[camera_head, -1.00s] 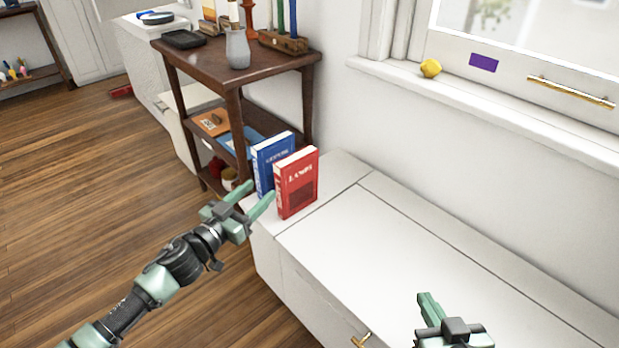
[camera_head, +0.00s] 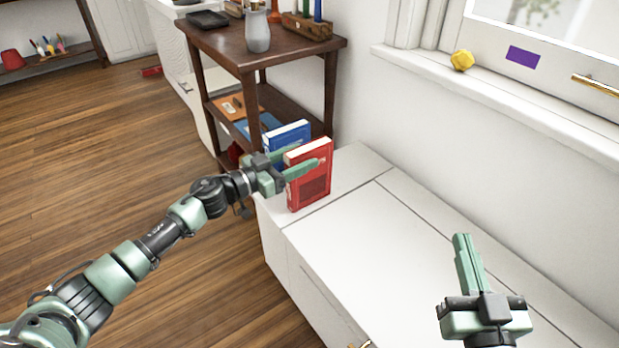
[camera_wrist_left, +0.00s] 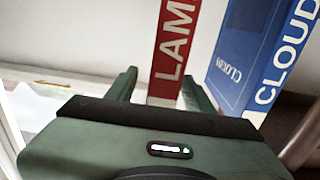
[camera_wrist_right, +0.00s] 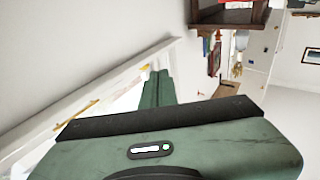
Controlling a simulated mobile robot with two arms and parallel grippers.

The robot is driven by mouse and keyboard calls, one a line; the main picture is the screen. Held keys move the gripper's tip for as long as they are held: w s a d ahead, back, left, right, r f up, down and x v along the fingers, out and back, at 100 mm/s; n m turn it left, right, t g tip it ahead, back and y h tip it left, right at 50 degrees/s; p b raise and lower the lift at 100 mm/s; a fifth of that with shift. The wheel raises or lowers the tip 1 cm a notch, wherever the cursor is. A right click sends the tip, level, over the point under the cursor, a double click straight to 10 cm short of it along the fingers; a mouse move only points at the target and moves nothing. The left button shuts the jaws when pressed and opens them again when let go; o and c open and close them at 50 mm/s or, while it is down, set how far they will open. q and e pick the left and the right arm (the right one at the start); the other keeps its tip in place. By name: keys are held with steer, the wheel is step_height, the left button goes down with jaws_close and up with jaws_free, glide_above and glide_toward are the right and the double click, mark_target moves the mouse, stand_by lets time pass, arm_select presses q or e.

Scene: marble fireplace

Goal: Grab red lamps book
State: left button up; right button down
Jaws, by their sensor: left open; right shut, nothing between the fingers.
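The red lamps book (camera_head: 309,187) stands upright on the far end of the white cabinet. In the left wrist view its red spine (camera_wrist_left: 176,50) with white letters lies between the two fingers. The blue book (camera_head: 287,134) stands beside it, and its spine shows at the right in the left wrist view (camera_wrist_left: 262,60). My left gripper (camera_head: 302,160) is open, with one finger across the red book's front and the other partly hidden behind the book. I cannot tell whether the fingers touch it. My right gripper (camera_head: 462,238) is shut and empty above the cabinet, far from the books.
The white cabinet top (camera_head: 375,235) is clear apart from the books. A dark wooden shelf table (camera_head: 240,52) with a grey vase (camera_head: 258,32) stands just behind the books. A window sill (camera_head: 520,105) with a yellow object (camera_head: 462,60) runs along the right.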

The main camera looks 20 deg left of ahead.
mark_target(309, 153)
arm_select(q)
steer(key=x, duration=0.3)
steer(key=shift+w+b, duration=0.1)
steer(key=shift+b, duration=0.3)
jaws_close()
arm_select(e)
steer(key=r+t, duration=0.1)
steer(key=r, duration=0.1)
steer(key=s+r+t+y, duration=0.1)
steer(key=r+t, duration=0.1)
steer(key=r, duration=0.1)
steer(key=shift+s+a+r, duration=0.1)
steer(key=shift+a, duration=0.1)
stand_by(0.4)
